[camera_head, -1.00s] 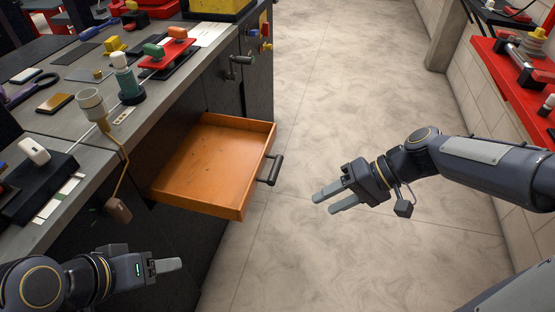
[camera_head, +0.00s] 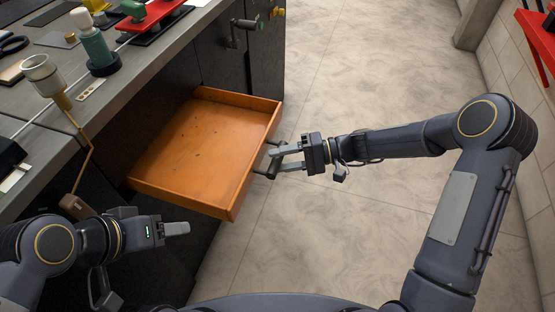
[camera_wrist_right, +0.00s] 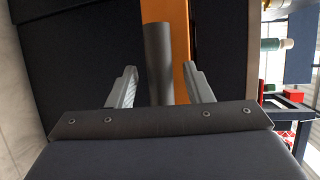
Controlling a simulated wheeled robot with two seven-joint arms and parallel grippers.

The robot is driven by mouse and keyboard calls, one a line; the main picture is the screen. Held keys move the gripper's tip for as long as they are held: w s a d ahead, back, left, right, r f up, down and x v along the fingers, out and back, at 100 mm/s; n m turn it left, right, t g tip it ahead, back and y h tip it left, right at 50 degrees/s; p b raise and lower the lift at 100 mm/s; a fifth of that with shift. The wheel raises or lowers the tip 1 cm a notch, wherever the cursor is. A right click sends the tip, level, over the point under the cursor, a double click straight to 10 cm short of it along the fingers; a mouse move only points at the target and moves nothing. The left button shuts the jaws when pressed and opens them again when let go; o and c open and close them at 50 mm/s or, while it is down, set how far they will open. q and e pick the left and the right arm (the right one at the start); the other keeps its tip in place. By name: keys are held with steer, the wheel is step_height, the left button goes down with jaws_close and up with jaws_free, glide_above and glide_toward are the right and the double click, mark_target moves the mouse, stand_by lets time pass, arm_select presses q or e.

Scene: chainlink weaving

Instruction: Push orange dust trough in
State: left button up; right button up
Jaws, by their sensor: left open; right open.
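The orange dust trough (camera_head: 200,152) is an open, shallow drawer pulled out from the dark bench front. It is empty apart from a few specks. Its dark bar handle (camera_head: 270,167) is on the front face. My right gripper (camera_head: 282,159) is open at the handle. In the right wrist view the dark handle bar (camera_wrist_right: 157,62) stands between the two open grey fingers, with gaps on both sides, and the orange trough edge (camera_wrist_right: 188,40) shows behind it. My left gripper (camera_head: 187,228) is at the lower left, below the trough, apart from it.
A bent rod (camera_head: 88,160) hangs at the bench edge. The floor (camera_head: 370,90) to the right is clear. A red shelf (camera_head: 538,40) is at the far right.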

steer(key=shift+s+a+f, duration=0.1)
steer(key=shift+a, duration=0.6)
jaws_close()
arm_select(q)
steer(key=shift+f, duration=0.1)
